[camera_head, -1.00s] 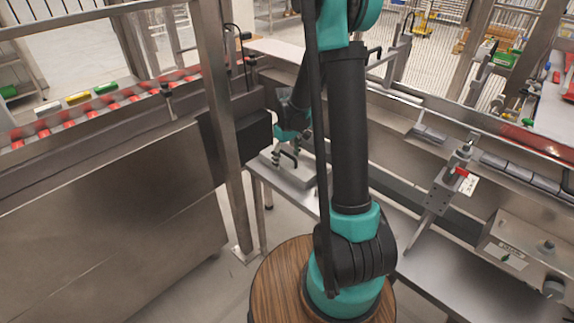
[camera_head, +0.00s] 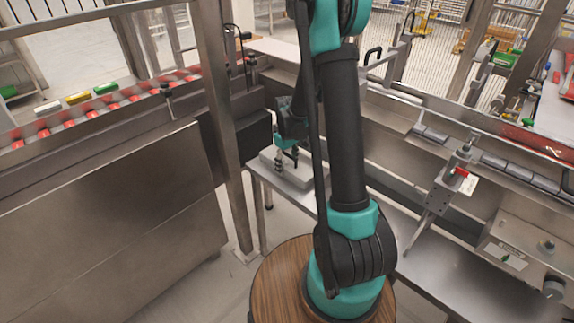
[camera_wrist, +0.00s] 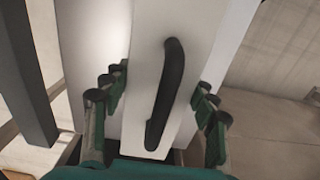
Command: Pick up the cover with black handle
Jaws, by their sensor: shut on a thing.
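The cover is a flat pale grey metal piece (camera_head: 301,178) on the bench beyond my arm in the head view. In the wrist view its light face (camera_wrist: 95,45) has a raised middle strip with a long black handle (camera_wrist: 165,95). My gripper (camera_head: 287,160) is directly over the cover, pointing down. In the wrist view my gripper (camera_wrist: 158,88) has teal-and-black fingers on the left and right of the handle. It is shut on the cover, but the exact contact is unclear. Part of the cover is hidden behind my arm in the head view.
A steel post (camera_head: 222,130) stands just left of the cover. A dark box (camera_head: 254,136) is close to my gripper on the left. A conveyor with red rollers (camera_head: 100,108) runs at left.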

